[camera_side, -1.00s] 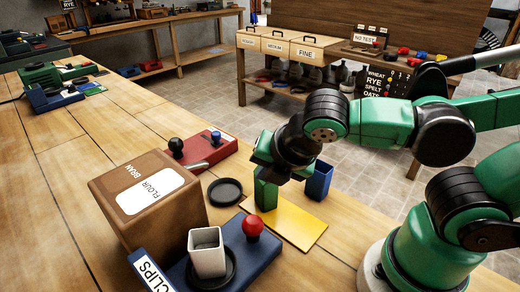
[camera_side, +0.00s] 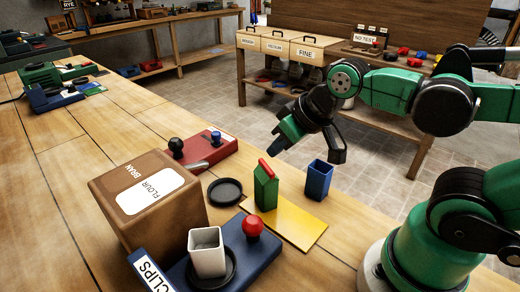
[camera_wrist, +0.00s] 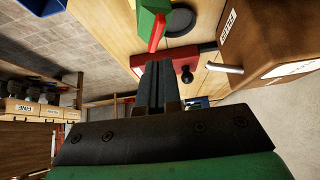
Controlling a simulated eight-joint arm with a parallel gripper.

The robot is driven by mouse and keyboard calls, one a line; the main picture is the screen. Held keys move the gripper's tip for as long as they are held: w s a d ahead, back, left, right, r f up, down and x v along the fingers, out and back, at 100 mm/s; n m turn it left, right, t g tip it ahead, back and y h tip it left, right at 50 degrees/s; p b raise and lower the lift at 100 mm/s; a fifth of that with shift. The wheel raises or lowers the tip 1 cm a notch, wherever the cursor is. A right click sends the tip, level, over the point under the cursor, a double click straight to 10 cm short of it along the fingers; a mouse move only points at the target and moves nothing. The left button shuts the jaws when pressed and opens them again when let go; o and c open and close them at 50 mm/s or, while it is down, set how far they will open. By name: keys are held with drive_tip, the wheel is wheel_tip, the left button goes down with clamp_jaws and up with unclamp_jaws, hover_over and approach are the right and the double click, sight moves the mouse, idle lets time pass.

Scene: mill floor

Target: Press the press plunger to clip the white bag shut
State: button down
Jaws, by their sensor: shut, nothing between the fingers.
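The white bag (camera_side: 207,253), an open-topped square block, stands upright on the blue press base (camera_side: 262,252), which bears a CLIPS label. A red ball knob (camera_side: 252,226), seemingly the press plunger, stands just right of the bag. My gripper (camera_side: 337,158) is in the air above and behind the blue bag, well away from the press. In the wrist view its dark fingers (camera_wrist: 158,80) are together and empty. A green bag (camera_side: 266,189) with a red strip along its top stands on the yellow mat (camera_side: 290,228); it also shows in the wrist view (camera_wrist: 148,14).
A brown BRAN/FLOUR box (camera_side: 150,200) stands tight left of the press. A dark round dish (camera_side: 225,192) and a red base (camera_side: 215,151) with knobs and a lever lie behind.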

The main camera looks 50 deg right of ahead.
drive_tip(key=s+a+r+g, duration=0.1)
drive_tip(key=a+r+g, duration=0.1)
drive_tip(key=a+r, duration=0.15)
wheel_tip(320, 180, up, 4)
drive_tip(key=g, duration=0.3)
hover_over(254, 220)
drive_tip(key=s+d, duration=0.1)
drive_tip(key=s, duration=0.2)
drive_tip(key=shift+w+d+y, duration=0.15)
drive_tip(key=shift+y, duration=0.25)
drive_tip(key=f, duration=0.4)
drive_tip(key=w+f, duration=0.1)
drive_tip(key=f, duration=0.3)
drive_tip(key=w+a+f, duration=0.1)
drive_tip(key=f, duration=0.4)
drive_tip(key=shift+w, duration=0.1)
drive_tip(key=shift+f, duration=0.35)
